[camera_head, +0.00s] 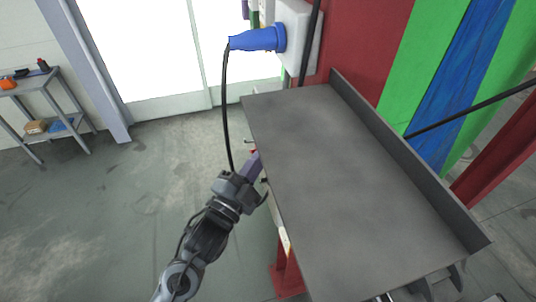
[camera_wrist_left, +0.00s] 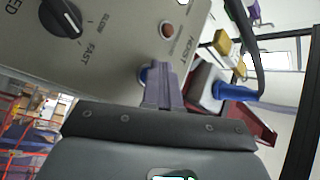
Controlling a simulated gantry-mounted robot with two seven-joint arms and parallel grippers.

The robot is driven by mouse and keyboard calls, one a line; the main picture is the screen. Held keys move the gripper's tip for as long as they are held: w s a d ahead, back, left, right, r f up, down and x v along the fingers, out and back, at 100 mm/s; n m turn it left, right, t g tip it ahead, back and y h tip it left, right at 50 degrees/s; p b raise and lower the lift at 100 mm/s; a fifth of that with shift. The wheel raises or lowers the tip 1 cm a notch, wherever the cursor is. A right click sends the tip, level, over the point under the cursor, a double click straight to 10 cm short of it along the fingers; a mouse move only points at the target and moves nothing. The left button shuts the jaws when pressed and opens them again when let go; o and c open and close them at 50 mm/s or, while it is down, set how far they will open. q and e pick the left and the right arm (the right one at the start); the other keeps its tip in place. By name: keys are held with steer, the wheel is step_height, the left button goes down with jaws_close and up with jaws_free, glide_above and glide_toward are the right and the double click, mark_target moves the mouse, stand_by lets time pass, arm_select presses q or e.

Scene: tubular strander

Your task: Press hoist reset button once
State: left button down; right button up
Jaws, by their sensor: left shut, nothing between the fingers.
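In the left wrist view a beige control panel (camera_wrist_left: 105,60) fills the upper left. A blue button (camera_wrist_left: 143,74) shows on it below the word HOIST, partly hidden behind my fingers; I take it for the hoist reset button. My left gripper (camera_wrist_left: 160,70) is shut and empty, its fingertips at the blue button. I cannot tell whether they touch it or whether it is pressed in. In the head view my left gripper (camera_head: 254,163) is beside the left edge of the grey table, where the panel face is hidden. My right gripper is not in view.
The panel also bears a black speed knob (camera_wrist_left: 62,17) and a reddish round lamp (camera_wrist_left: 167,29). The grey tabletop (camera_head: 340,180) is bare, with a raised right edge. A shelf (camera_head: 45,90) stands far left.

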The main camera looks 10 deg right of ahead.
arm_select(q)
steer(key=shift+a, duration=0.7)
steer(key=shift+s+a+p, duration=0.2)
steer(key=shift+a+p, duration=0.15)
steer(key=shift+a, duration=0.9)
steer(key=shift+s+a+p, duration=0.15)
steer(key=shift+a+p, duration=0.15)
steer(key=shift+a, duration=0.9)
